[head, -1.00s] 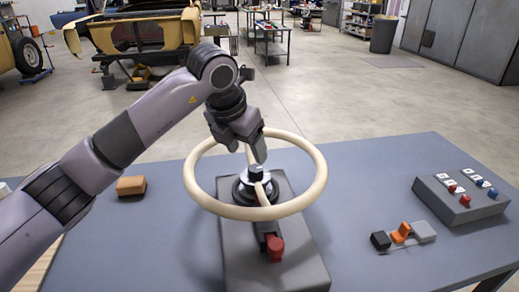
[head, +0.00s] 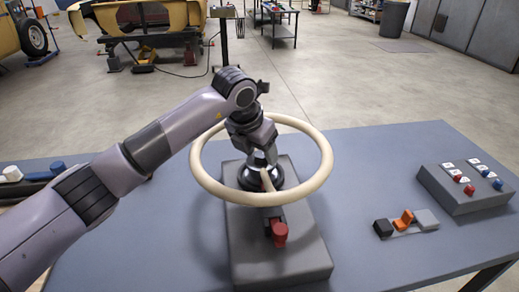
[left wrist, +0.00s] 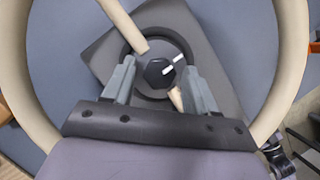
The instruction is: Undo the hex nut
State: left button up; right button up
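The dark hex nut (left wrist: 157,71) sits at the hub in the middle of a cream ring-shaped wheel (head: 196,176), with a white mark beside it. The wheel stands on a grey block (head: 300,255) on the table. My left gripper (left wrist: 160,80) is over the hub with its fingers apart, one on each side of the nut and not visibly touching it. In the head view the left gripper (head: 264,150) hides the nut. My right gripper is not in view.
A red-capped part (head: 279,232) sits on the block's front. To the right are a small black, orange and grey piece (head: 403,222) and a button box (head: 463,187). Blue and white handles (head: 35,172) lie at the left. The table (head: 375,160) is clear between.

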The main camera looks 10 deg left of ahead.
pick_arm(q)
jog(key=c, duration=0.8)
jog(key=shift+o, duration=0.2)
jog(key=n+y+b, duration=0.1)
jog(key=n, duration=0.2)
jog(key=n+y+b, duration=0.1)
jog(key=n, duration=0.1)
jog(key=shift+d+n+b, duration=0.2)
jog(key=shift+n+b, duration=0.2)
jog(key=n+y+b, duration=0.2)
jog(key=n, duration=0.3)
jog(key=shift+d, duration=0.1)
jog(key=n+g+y, duration=0.1)
jog(key=n, duration=0.2)
jog(key=shift+w+d+b, duration=0.1)
jog(key=shift+b, duration=0.25)
jog(key=shift+r+n+g+y, duration=0.1)
jog(key=shift+n+g+y, duration=0.2)
jog(key=shift+n, duration=0.7)
jog(key=shift+w+n+g+y+p, duration=0.15)
jog(key=shift+n+g+p, duration=0.2)
jog(key=shift+n, duration=0.75)
jog(key=shift+n+g+y+p, duration=0.15)
jog(key=shift+n+g, duration=0.3)
jog(key=shift+n, duration=0.65)
